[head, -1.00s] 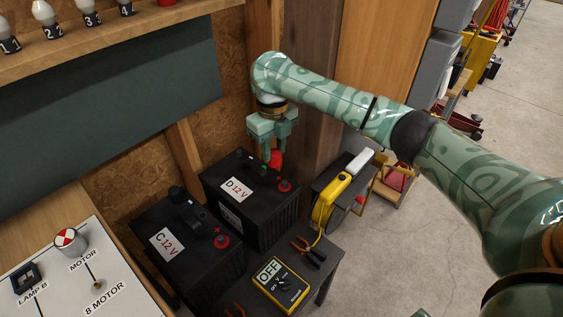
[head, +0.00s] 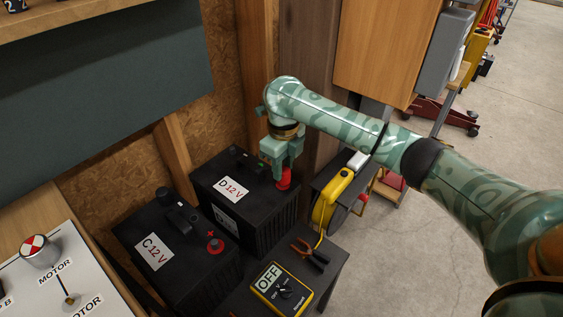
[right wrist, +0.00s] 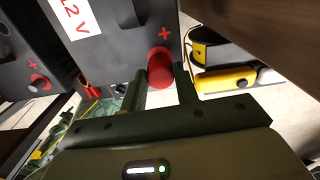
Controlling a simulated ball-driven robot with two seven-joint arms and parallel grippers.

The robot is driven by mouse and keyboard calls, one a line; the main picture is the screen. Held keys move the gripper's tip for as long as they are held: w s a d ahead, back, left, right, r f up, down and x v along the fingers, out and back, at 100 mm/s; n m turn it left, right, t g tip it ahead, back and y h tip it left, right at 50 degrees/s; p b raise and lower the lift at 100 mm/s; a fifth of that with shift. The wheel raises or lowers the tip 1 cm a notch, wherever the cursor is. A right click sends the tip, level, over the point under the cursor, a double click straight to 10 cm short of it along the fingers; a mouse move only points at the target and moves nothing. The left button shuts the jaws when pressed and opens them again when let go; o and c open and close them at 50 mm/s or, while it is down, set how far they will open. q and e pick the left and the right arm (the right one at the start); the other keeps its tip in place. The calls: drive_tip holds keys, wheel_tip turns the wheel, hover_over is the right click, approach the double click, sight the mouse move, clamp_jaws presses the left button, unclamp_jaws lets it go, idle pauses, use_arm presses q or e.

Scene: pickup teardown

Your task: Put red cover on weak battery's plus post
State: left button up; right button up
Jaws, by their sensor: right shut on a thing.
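Two black batteries stand side by side: battery D (head: 262,210) at the back and battery C (head: 190,268) in front on the left. Neither is marked as weak in view. My right gripper (head: 281,172) is shut on the red cover (head: 284,180) at battery D's right corner, where its plus post was seen. The cover also shows between the fingers in the right wrist view (right wrist: 160,72), by a red plus sign. It hides D's post, so I cannot tell whether it is fully seated. Battery C's red plus post (head: 215,246) is uncovered. My left gripper is out of view.
A yellow multimeter (head: 281,289) reading OFF and pliers-like orange-black tools (head: 311,254) lie in front of battery D. A yellow item (head: 328,207) stands to its right. The motor panel (head: 60,270) is at lower left. A wooden wall rises behind.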

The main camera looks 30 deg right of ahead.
use_arm(q)
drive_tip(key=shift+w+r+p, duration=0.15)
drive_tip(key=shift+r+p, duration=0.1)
drive_tip(key=shift+p, duration=0.1)
use_arm(e)
drive_tip(key=shift+w+r, duration=0.1)
drive_tip(key=shift+r, duration=0.05)
use_arm(q)
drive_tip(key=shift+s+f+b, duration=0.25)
drive_tip(key=shift+b, duration=0.1)
use_arm(e)
drive_tip(key=shift+f, duration=1)
idle(0.7)
drive_tip(key=o, duration=1)
drive_tip(key=shift+o, duration=0.2)
use_arm(q)
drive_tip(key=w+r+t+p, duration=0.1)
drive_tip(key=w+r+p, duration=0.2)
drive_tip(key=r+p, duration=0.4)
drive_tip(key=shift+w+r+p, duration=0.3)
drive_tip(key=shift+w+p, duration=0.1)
drive_tip(key=shift+p, duration=0.5)
use_arm(e)
wheel_tip(320, 180, up, 16)
drive_tip(key=shift+r, duration=0.2)
drive_tip(key=shift+f, duration=0.1)
